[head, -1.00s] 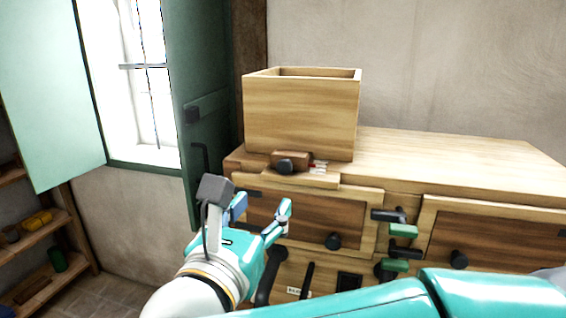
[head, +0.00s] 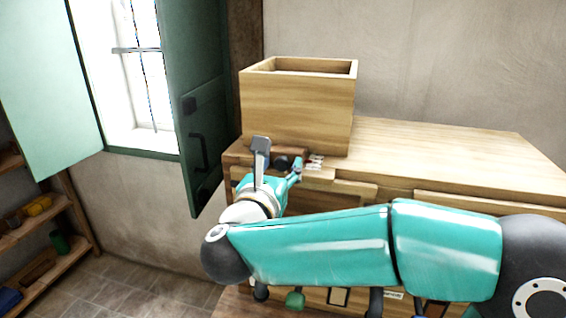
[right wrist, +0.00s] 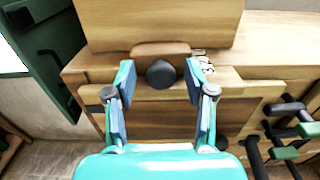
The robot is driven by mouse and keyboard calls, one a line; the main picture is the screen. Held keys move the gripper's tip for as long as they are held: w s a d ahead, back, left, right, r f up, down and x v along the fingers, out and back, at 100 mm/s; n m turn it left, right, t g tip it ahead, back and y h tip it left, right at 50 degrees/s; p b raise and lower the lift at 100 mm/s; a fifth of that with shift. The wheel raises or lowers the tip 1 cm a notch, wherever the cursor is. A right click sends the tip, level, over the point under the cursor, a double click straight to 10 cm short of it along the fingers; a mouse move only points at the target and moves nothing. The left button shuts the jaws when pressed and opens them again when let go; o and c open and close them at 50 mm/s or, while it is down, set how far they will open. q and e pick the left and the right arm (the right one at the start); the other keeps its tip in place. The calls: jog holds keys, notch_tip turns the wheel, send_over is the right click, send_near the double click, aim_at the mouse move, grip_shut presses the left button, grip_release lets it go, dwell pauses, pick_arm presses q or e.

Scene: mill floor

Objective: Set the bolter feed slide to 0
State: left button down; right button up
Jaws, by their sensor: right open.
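The feed slide is a brown wooden block with a dark round knob (right wrist: 160,74), at the foot of the hopper box on the cabinet top. In the head view the knob (head: 282,162) is partly covered by my right gripper (head: 279,174). A scale with red and dark marks (head: 315,162) lies just right of the block. In the right wrist view my right gripper (right wrist: 160,85) is open, with its fingers on either side of the knob and gaps to it. My left gripper is not in view.
The open wooden hopper box (head: 300,110) stands on the cabinet top (head: 430,150). Levers with green and black grips (right wrist: 290,130) stick out from the cabinet front at right. A green shutter (head: 190,120) with a handle stands open at left, beside the window.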

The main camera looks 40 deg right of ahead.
aim_at(286, 150)
grip_shut()
jog(key=b+x, duration=0.2)
jog(key=x, duration=0.2)
jog(key=shift+d+f+b, duration=0.15)
jog(key=shift+f+b, duration=0.05)
jog(key=shift+b, duration=0.1)
jog(key=shift+w+d+r, duration=0.1)
jog(key=shift+w+d, duration=0.1)
jog(key=shift+w, duration=0.1)
jog(key=shift+s+r, duration=0.1)
jog(key=shift+r, duration=0.1)
jog(key=shift+c, duration=1.6)
grip_release()
jog(key=o, duration=0.3)
jog(key=shift+f, duration=0.1)
